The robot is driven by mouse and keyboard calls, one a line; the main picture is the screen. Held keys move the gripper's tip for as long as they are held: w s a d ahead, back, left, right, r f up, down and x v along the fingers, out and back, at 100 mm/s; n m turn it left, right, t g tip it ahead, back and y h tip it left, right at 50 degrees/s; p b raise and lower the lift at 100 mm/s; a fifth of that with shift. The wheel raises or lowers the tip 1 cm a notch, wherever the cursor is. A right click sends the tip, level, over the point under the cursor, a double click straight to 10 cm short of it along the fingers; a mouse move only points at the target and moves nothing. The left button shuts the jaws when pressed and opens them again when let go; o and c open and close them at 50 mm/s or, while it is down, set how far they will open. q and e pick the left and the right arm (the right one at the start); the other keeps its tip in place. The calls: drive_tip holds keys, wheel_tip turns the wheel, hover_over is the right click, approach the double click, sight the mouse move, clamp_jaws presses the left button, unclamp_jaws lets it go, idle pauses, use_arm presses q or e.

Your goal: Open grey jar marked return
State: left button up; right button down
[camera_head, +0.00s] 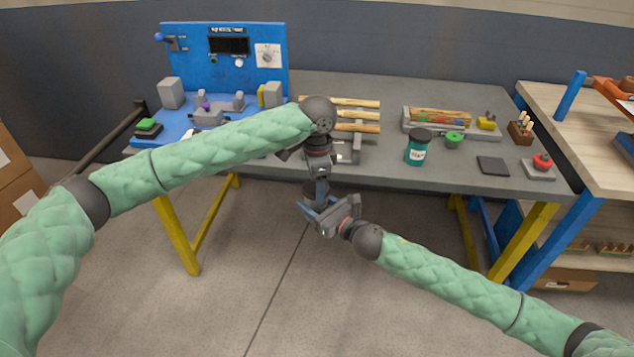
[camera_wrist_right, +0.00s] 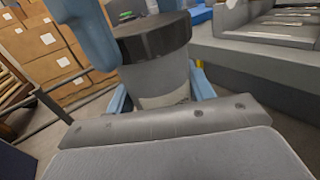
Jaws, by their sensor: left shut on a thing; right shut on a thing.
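The grey jar (camera_wrist_right: 165,80) with its black lid (camera_wrist_right: 155,38) is upright in the right wrist view, lid on. A pale label with dark marking shows low on its side, too cut off to read. My right gripper (camera_head: 314,212) is shut around the jar body, with its blue fingers on either side in the wrist view. My left gripper (camera_head: 320,190) is directly above it and shut on the lid; its blue fingers (camera_wrist_right: 85,30) reach down beside the lid. In the head view the grippers mostly hide the jar, held in front of the table edge.
The grey table (camera_head: 380,175) holds a green jar with black lid (camera_head: 417,150), a small green knob piece (camera_head: 453,140), a dark pad (camera_head: 493,166), a red button (camera_head: 542,162) and wooden rods (camera_head: 355,127). A blue panel station (camera_head: 185,55) stands at left. Open floor lies below my grippers.

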use_arm(q)
drive_tip(key=shift+n, duration=0.6)
drive_tip(key=shift+r, duration=0.2)
drive_tip(key=shift+r, duration=0.7)
drive_tip(key=shift+r, duration=0.35)
